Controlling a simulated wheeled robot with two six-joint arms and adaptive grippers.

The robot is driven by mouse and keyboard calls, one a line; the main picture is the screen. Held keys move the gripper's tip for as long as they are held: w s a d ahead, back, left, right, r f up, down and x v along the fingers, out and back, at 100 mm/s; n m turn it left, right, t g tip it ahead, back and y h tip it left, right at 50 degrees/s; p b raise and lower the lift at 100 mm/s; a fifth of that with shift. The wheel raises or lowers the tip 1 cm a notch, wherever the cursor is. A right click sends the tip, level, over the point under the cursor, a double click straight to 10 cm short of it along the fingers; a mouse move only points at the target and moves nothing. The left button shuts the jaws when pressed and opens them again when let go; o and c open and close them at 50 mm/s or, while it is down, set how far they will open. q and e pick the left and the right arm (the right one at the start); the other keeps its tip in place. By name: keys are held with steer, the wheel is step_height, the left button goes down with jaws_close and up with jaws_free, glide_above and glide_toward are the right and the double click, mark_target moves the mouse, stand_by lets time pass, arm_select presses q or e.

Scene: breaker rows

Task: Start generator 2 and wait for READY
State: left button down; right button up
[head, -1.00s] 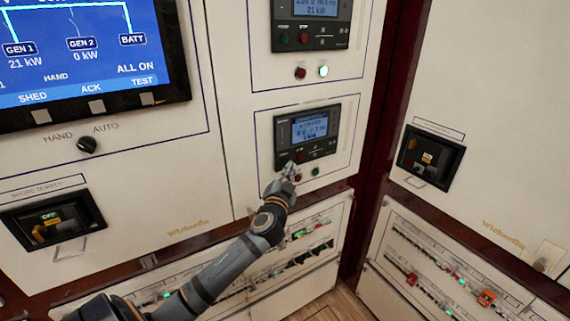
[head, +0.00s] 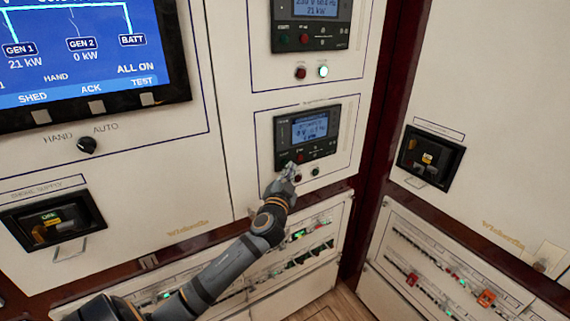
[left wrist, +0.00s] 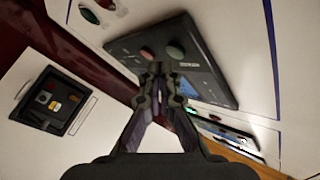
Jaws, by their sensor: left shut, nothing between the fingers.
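The lower controller (head: 334,128), a black unit with a small blue screen, sits in a framed white panel below a similar upper one. The wall display shows GEN 2 (head: 81,44) at 0 kW. My left gripper (head: 290,167) is shut and empty at the controller's lower left edge. In the left wrist view, its fingertips (left wrist: 160,70) are close to the controller (left wrist: 205,75), near its red button (left wrist: 147,53) and green button (left wrist: 177,48). I cannot tell whether they touch. The gripper partly covers the button area in the head view. My right gripper is out of view.
A lit green lamp (head: 323,71) and a dull red one (head: 300,73) sit under the upper controller (head: 338,37). A HAND/AUTO knob (head: 87,145) is left. Breaker rows (head: 308,240) lie below. A recessed breaker (head: 429,158) is on the right panel.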

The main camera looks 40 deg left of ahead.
arm_select(q)
steer(key=shift+w+a, duration=0.2)
steer(key=shift+a, duration=0.2)
steer(key=shift+w+a+b, duration=0.15)
steer(key=shift+a+b, duration=0.2)
stand_by(0.8)
steer(key=shift+d, duration=0.15)
steer(key=shift+s+d, duration=0.35)
steer(key=shift+d, duration=0.25)
steer(key=d, duration=0.1)
steer(key=s+d, duration=0.1)
steer(key=d, duration=0.1)
steer(key=s+d, duration=0.1)
steer(key=shift+d, duration=0.3)
